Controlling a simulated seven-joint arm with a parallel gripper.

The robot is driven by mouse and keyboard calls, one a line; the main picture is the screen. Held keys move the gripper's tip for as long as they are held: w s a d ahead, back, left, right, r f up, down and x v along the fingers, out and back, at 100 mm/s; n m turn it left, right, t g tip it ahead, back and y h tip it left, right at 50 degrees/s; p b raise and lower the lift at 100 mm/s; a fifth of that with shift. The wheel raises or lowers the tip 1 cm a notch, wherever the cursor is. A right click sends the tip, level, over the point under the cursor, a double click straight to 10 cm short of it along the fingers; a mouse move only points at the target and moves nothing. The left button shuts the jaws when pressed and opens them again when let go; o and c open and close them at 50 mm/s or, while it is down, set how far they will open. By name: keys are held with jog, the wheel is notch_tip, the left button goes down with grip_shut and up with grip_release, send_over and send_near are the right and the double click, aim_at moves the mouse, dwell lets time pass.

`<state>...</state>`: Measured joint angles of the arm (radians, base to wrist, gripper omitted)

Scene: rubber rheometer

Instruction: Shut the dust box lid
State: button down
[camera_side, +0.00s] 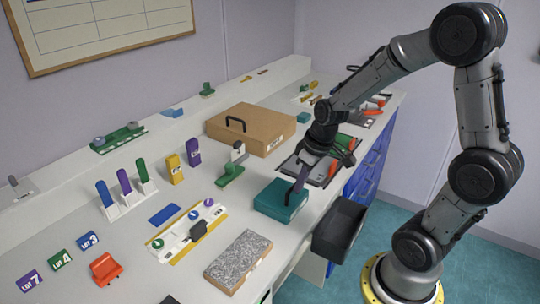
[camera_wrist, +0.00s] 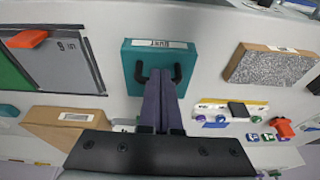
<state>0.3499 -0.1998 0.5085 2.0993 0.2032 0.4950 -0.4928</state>
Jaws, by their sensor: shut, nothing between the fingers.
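The dust box (camera_side: 277,210) is a teal box near the front edge of the bench. In the wrist view the dust box (camera_wrist: 131,72) is seen from above, with a white label reading "DUST" along one edge. Its teal top looks flat and closed over the box, and no opening shows. A black handle (camera_wrist: 178,73) stands on the lid. My gripper (camera_side: 291,196) points down at the lid, fingers shut and empty. In the wrist view my gripper (camera_wrist: 161,72) has its fingertips at the handle, partly hiding it; whether they touch it I cannot tell.
A brown case (camera_side: 250,130) with a black handle stands behind. A dark open bin (camera_side: 340,230) hangs at the bench front, right of the box. A speckled block (camera_side: 238,262) and a white-and-yellow tray (camera_side: 176,246) lie to the left. A green-based stamp (camera_side: 230,176) stands behind the box.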

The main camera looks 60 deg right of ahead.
jog(key=s+r, duration=0.8)
jog(key=s+a+r+t, duration=0.2)
jog(key=s+a+r, duration=0.3)
jog(key=a, duration=0.4)
jog(key=shift+s+t, duration=0.3)
jog(key=shift+s, duration=0.2)
jog(key=shift+r, duration=0.1)
dwell(0.5)
